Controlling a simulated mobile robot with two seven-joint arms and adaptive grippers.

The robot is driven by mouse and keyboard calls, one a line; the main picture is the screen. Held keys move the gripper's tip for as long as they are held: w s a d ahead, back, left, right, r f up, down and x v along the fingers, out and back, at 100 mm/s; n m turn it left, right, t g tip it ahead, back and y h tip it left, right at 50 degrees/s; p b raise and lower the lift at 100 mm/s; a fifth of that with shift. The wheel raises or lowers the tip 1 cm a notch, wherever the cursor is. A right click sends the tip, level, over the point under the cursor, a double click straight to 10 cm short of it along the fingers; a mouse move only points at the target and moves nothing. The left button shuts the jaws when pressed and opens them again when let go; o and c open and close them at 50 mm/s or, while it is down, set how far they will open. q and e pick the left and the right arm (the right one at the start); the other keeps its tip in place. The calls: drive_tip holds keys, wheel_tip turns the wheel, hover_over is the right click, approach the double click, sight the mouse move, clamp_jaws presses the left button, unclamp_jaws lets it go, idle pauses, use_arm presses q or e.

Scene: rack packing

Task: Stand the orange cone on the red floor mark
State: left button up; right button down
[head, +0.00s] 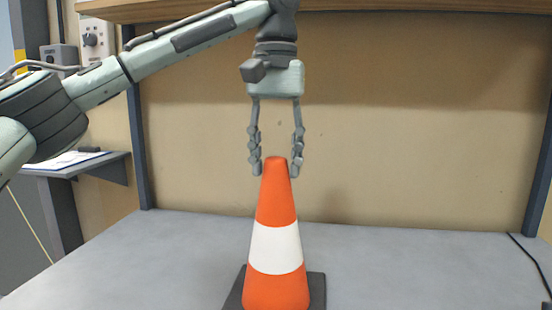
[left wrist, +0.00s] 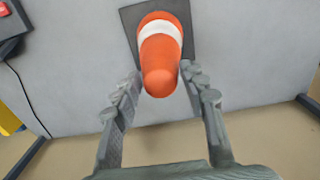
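The orange cone (head: 277,207) with a white band stands upright on its dark square base on the grey surface. It also shows from above in the left wrist view (left wrist: 160,62). My left gripper (head: 276,171) points down over the cone's tip, with one finger on each side of it. The fingers are spread, and in the left wrist view (left wrist: 161,77) gaps show between them and the cone. I cannot make out the red floor mark in either view. My right gripper is not in view.
A tan back panel (head: 390,120) and dark posts bound the grey surface (head: 420,265), with a wooden shelf (head: 420,5) above. A black cable (head: 530,260) lies at the right. A dark device with a red patch (left wrist: 8,22) sits at the left wrist view's corner.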

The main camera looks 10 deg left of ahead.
use_arm(q)
drive_tip(key=o, duration=0.3)
drive_tip(key=shift+r, duration=0.1)
